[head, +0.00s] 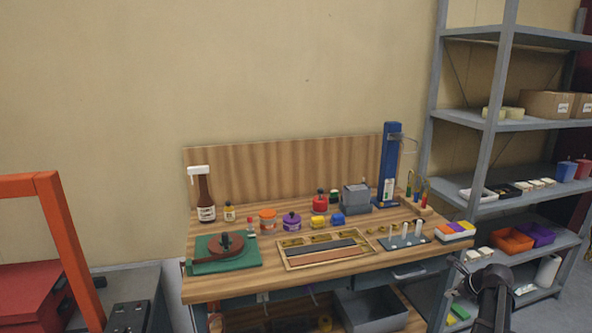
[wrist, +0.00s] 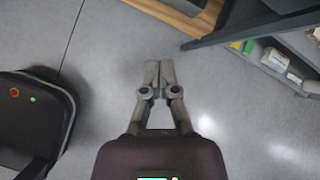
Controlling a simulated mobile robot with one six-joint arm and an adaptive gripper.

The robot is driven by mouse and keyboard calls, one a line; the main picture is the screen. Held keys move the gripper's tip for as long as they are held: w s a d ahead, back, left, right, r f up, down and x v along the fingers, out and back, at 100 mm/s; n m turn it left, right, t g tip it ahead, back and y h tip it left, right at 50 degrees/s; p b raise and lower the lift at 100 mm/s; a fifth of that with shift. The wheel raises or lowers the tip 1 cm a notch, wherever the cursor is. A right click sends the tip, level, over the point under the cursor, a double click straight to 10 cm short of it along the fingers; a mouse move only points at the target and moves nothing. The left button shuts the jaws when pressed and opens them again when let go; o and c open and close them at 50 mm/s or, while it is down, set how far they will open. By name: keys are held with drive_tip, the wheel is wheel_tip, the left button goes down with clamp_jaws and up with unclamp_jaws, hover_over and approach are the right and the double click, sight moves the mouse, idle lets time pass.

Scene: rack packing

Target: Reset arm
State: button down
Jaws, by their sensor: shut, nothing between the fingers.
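My gripper (wrist: 159,75) shows in the wrist view, pointing out over bare grey floor. Its two fingers are together and nothing is held between them. In the head view part of my arm shows at the lower right, in front of the shelf; the fingertips cannot be made out there. The wooden workbench (head: 220,284) stands in the middle of the head view, to the left of my arm. The bench edge also shows at the top of the wrist view (wrist: 205,18).
A grey metal shelf (head: 436,100) with boxes and bins stands at the right. The bench carries a spray bottle (head: 205,200), a green mat (head: 250,257), a wooden tray (head: 290,264) and a blue stand (head: 389,160). An orange frame (head: 66,235) stands at left. Floor below my gripper is clear.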

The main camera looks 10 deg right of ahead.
drive_tip(key=w+a+n+g+y+p, duration=0.1)
drive_tip(key=w+a+n+g+p, duration=0.1)
drive_tip(key=a+n, duration=0.8)
drive_tip(key=w+a+n+g+p, duration=0.15)
drive_tip(key=a+n, duration=0.25)
drive_tip(key=a, duration=1.3)
drive_tip(key=s+a+r+n+g+h+p, duration=0.1)
drive_tip(key=s+a+n, duration=0.3)
drive_tip(key=a+n, duration=0.4)
drive_tip(key=s+a+r+n+g+h+p, duration=0.1)
drive_tip(key=a+n, duration=0.6)
drive_tip(key=a, duration=0.7)
drive_tip(key=s+g+p, duration=0.1)
drive_tip(key=s+g, duration=0.1)
drive_tip(key=shift+s+r+n+h, duration=0.3)
drive_tip(key=shift+s+r+n, duration=0.05)
drive_tip(key=shift+r+n, duration=0.05)
